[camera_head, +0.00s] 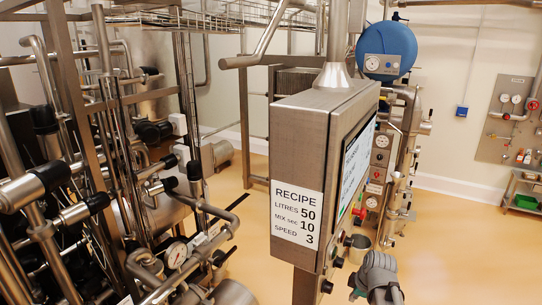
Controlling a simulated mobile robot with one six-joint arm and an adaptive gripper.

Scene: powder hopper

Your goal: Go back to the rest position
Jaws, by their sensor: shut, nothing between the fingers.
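My gripper is not in view. A grey rounded part at the bottom edge, right of centre, looks like a link of my arm, in front of the control cabinet's lower right side. The steel control cabinet (300,150) stands upright in the middle on a post. A white recipe label on its side (297,213) reads litres 50, mix sec 10, speed 3. Its lit screen (357,165) faces right and is seen at a steep angle. Several buttons or knobs sit along its lower front edge.
Dense steel pipework (110,150) with valves and gauges fills the left side. A pipe stand with gauges and a blue round vessel (388,48) stands behind the cabinet. A wall panel (508,118) and a small bench (523,190) are at far right. The yellow floor (460,245) is clear at right.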

